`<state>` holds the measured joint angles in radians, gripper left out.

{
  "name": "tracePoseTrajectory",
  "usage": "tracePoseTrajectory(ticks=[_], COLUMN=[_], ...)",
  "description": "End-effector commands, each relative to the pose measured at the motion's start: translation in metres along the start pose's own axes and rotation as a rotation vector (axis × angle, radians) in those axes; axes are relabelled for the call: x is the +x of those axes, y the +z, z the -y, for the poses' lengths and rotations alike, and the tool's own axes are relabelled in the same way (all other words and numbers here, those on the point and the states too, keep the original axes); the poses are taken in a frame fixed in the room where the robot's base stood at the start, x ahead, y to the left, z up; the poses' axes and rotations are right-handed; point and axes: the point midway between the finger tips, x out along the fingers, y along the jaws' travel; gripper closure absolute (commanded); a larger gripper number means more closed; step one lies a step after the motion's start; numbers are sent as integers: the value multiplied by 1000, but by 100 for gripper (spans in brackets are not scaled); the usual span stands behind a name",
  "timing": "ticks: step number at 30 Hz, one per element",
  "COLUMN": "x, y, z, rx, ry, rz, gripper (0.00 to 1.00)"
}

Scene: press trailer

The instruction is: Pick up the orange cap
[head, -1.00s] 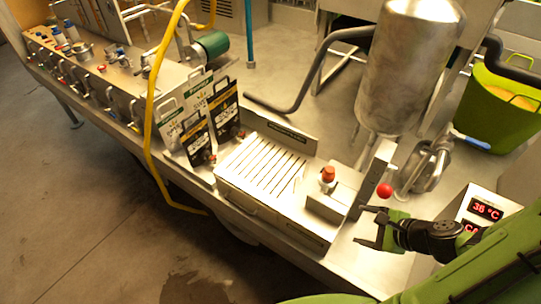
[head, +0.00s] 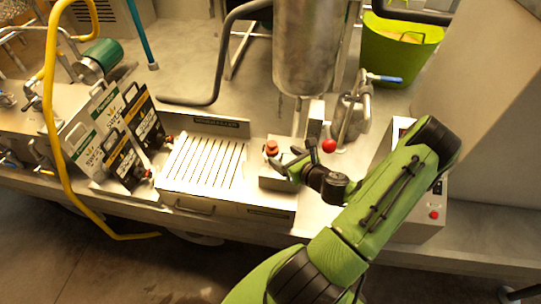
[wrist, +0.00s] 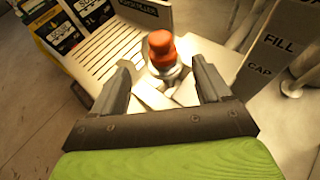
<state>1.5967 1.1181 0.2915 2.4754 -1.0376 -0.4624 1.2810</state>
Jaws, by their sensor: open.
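The orange cap (head: 271,147) sits upright on a small metal block right of the slatted tray in the head view. In the wrist view the orange cap (wrist: 161,46) stands ahead, roughly centred between the finger directions, with a shiny metal part under it. My gripper (wrist: 166,82) is open and empty, its two dark fingers on either side of the line to the cap. In the head view my gripper (head: 284,166) is close beside the cap at its lower right. I cannot tell whether a finger touches the block.
The slatted metal tray (head: 170,190) is left of the cap, with bag-shaped packs (head: 145,122) beyond it. A red ball knob (head: 329,146) is close right of my gripper. A steel tank (head: 305,55) stands behind. A post marked FILL and CAP (wrist: 272,55) is at the right.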

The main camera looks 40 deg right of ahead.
Motion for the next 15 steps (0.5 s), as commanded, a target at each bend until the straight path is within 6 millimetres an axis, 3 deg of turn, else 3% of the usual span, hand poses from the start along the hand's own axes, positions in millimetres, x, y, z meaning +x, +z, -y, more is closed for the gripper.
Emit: tracePoseTrajectory(ticks=[12,15], x=[63,68], y=[3,2], z=[1,1], rx=[-2,-1], ry=[1,-2], rz=[-1,-2], gripper=[23,23])
